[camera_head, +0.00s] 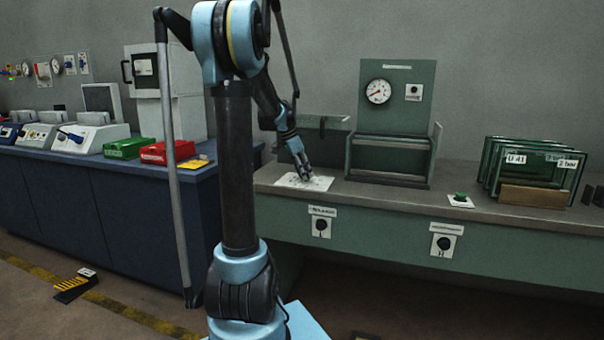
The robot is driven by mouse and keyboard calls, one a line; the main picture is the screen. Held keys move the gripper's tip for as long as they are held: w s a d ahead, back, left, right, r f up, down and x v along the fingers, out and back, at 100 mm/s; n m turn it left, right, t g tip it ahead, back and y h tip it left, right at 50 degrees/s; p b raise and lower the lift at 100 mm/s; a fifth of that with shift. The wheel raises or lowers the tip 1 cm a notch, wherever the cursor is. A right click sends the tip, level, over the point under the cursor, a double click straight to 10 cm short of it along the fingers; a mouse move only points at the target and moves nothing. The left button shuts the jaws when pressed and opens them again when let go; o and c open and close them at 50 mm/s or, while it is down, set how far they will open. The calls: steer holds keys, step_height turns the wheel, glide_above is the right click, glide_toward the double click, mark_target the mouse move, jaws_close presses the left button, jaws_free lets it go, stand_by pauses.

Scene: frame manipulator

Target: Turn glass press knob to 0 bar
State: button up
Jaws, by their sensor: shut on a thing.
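The green glass press (396,130) stands on the right bench with a round white gauge (378,91) on its back panel. A reddish needle shows on the gauge, but its reading is too small to make out. A small dark knob on a white plate (413,91) sits right of the gauge. My gripper (306,178) points down at a white plate (290,182) on the bench, left of the press. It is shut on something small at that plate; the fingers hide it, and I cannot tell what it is.
Dark knobs on white plates (320,226) (443,243) are on the bench front. A green button (460,197) and framed glass panes (530,165) stand to the right. Green (127,148) and red (167,151) bins sit on the blue bench at left.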

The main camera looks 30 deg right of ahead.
steer(key=n+t, duration=0.1)
steer(key=n, duration=0.2)
steer(key=shift+s+n, duration=0.15)
steer(key=shift+n, duration=0.25)
steer(key=n+t, duration=0.2)
steer(key=n, duration=0.4)
steer(key=n+t+y, duration=0.1)
steer(key=n, duration=0.1)
steer(key=shift+s+d+n+t, duration=0.1)
steer(key=shift+d+n+t, duration=0.05)
steer(key=shift+n+t, duration=0.2)
steer(key=shift+n+t+y, duration=0.25)
steer(key=shift+n+y, duration=0.45)
steer(key=shift+n, duration=1.05)
steer(key=o, duration=1.1)
steer(key=shift+c, duration=0.2)
steer(key=shift+s+r, duration=0.1)
